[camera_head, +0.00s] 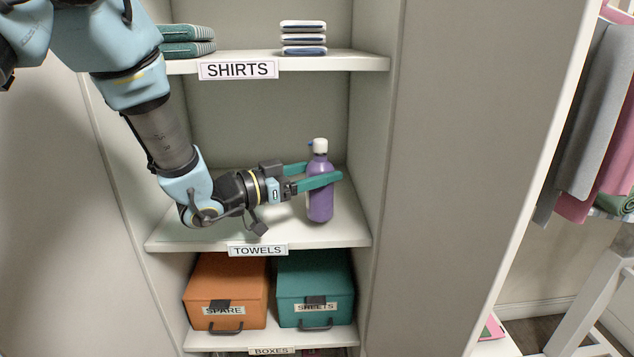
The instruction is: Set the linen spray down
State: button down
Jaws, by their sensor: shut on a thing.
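The linen spray (320,203) is a purple bottle with a white cap. It is upright over the right part of the shelf labelled TOWELS (200,238). My gripper (323,176) reaches in from the left, its two green fingers shut around the upper part of the bottle. The bottle's base appears at or just above the shelf surface; I cannot tell whether it touches. The near finger hides part of the bottle's upper body.
The shelf labelled SHIRTS (345,62) above holds green folded cloth (188,42) and a small folded stack (303,38). Below stand an orange box (225,280) and a green box (315,275). The cabinet's right wall is close to the bottle. The TOWELS shelf has no other objects visible.

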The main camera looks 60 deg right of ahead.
jog(key=shift+f, duration=1.3)
jog(key=shift+f, duration=0.1)
jog(key=shift+c, duration=0.2)
grip_release()
jog(key=shift+r, duration=0.2)
jog(key=b+v, duration=0.2)
jog(key=v, duration=1)
jog(key=shift+f, duration=0.15)
